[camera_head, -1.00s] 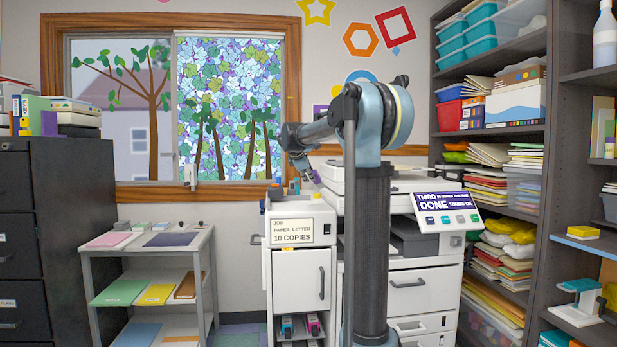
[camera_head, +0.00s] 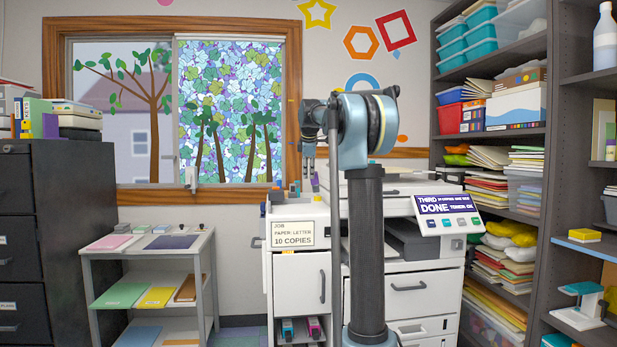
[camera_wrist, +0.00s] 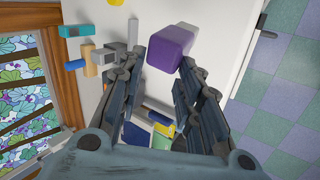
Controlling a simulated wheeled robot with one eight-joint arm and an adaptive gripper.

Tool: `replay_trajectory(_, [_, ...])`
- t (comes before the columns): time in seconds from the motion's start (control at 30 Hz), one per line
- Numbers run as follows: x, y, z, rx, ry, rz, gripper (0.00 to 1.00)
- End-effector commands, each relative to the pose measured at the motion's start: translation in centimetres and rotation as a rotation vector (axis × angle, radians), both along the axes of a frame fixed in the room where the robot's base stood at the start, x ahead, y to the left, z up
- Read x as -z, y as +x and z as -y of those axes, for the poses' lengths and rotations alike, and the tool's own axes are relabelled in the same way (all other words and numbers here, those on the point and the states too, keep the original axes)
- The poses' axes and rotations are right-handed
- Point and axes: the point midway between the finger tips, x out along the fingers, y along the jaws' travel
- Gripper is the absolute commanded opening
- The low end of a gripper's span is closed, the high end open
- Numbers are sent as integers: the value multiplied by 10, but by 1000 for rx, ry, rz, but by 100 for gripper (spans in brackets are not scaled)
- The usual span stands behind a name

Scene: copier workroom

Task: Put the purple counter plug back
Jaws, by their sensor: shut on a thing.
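The purple counter plug (camera_wrist: 170,50), a purple block with a greyish end, sits between the fingertips of my gripper (camera_wrist: 160,68) in the wrist view. My gripper is shut on it. In the head view my gripper (camera_head: 309,170) points down above the white copier's left unit (camera_head: 292,209), with the plug (camera_head: 315,183) small at its tips. The plug appears above the white top in the wrist view; I cannot tell whether it touches anything. No empty socket for it can be made out.
A teal block (camera_wrist: 78,30), a tan block (camera_wrist: 91,58) and grey blocks stand near the plug on the white top. The copier panel (camera_head: 446,203) reads DONE. A low shelf cart (camera_head: 150,246) stands left, tall shelves (camera_head: 545,150) right. The window is behind.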

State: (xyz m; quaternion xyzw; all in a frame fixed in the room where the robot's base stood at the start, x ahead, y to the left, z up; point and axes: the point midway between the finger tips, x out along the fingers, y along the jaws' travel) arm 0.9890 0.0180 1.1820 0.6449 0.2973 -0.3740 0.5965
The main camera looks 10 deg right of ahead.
Motion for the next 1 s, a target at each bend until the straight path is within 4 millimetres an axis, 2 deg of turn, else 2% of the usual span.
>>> replay_trajectory(0.27, [-12,3,-2,-10,163,-123,0])
replay_trajectory(1.0, [45,1,-4,-13,165,-127,0])
